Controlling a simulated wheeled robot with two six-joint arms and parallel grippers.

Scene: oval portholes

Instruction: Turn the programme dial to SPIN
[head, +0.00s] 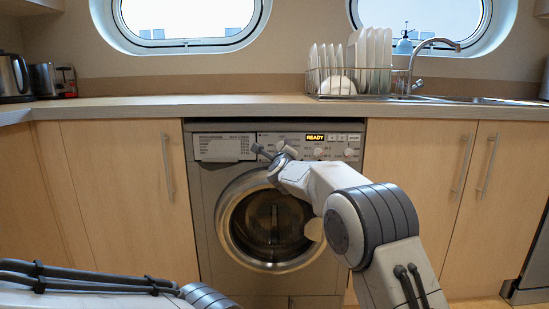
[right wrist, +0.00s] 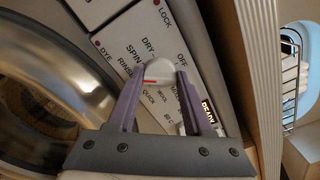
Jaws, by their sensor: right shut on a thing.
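The white programme dial (right wrist: 160,70) is on the washing machine's front panel, between the fingertips of my right gripper (right wrist: 161,74). The gripper is shut on the dial. A red mark shows on the dial's lower left side, towards the RINSE and QUICK labels; I cannot tell which it points at exactly. The SPIN label (right wrist: 131,58) is to the left of the dial, between DRY and RINSE. In the head view my right gripper (head: 268,152) is at the panel of the washing machine (head: 207,215) and hides the dial. My left gripper is out of view.
The lit display (head: 315,138) reads READY, with small knobs and buttons near it. The round door (head: 228,222) is below the panel. The worktop (head: 200,105) overhangs above.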

